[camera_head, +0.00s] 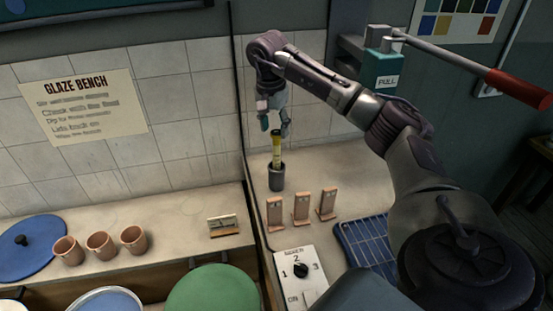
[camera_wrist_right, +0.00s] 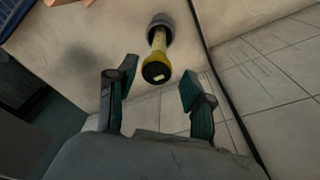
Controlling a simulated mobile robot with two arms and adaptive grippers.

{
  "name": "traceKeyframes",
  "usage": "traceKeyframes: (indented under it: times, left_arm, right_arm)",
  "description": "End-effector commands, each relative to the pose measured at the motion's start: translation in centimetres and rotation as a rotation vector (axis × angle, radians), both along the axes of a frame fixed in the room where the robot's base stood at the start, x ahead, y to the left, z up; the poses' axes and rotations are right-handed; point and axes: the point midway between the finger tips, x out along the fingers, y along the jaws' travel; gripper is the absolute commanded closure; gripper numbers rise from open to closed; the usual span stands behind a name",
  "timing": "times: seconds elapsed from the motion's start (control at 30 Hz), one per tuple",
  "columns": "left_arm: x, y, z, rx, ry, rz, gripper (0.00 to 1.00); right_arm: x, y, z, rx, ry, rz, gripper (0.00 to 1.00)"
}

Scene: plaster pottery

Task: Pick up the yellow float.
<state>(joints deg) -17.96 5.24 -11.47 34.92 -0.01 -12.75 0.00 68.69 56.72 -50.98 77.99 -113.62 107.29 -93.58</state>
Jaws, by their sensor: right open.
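The yellow float (camera_head: 277,148) is a slim yellow stick with a dark top. It stands upright in a small dark grey cup (camera_head: 276,178) on the counter. My right gripper (camera_head: 275,126) is open, with its fingers pointing down just above the float's top. In the right wrist view, the float (camera_wrist_right: 158,55) shows its dark end toward the camera, and the cup (camera_wrist_right: 160,24) lies behind it. The open fingers of my right gripper (camera_wrist_right: 157,95) are on either side, a little short of the float and not touching it. My left gripper is not in view.
Several wooden stands (camera_head: 301,207) are right of and in front of the cup. A blue rack (camera_head: 365,245) and a dial box (camera_head: 300,270) sit nearer. The tiled wall (camera_head: 195,120) is close behind. A red-handled lever (camera_head: 470,68) is at the upper right.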

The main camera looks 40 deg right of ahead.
Motion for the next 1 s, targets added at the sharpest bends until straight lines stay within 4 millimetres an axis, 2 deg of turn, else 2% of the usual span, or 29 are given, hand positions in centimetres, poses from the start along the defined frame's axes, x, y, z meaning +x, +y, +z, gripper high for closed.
traceKeyframes:
  times: [0.17, 0.27, 0.4, 0.47, 0.63, 0.87, 1.0]
  left_arm:
    - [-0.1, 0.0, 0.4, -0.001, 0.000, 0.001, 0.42]
    - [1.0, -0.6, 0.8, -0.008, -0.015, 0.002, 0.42]
    - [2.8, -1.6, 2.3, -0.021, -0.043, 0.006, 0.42]
    - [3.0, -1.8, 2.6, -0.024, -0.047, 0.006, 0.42]
    - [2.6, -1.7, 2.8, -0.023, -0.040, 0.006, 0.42]
    - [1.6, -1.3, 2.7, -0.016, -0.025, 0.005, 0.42]
    - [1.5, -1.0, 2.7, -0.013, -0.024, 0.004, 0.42]
  right_arm:
    - [0.0, -0.2, -1.7, 0.001, 0.001, 0.000, 0.48]
    - [-0.1, -0.3, -2.3, 0.001, 0.001, 0.000, 0.48]
    - [-0.5, -0.4, -4.1, 0.000, 0.005, -0.001, 0.48]
    - [-0.6, -0.5, -5.1, 0.000, 0.004, 0.000, 0.48]
    - [-0.4, -0.7, -6.9, 0.001, 0.001, 0.000, 0.48]
    - [-0.4, -0.7, -7.1, 0.000, 0.000, 0.000, 0.48]
    - [-0.4, -0.7, -7.1, 0.000, 0.000, 0.000, 0.70]
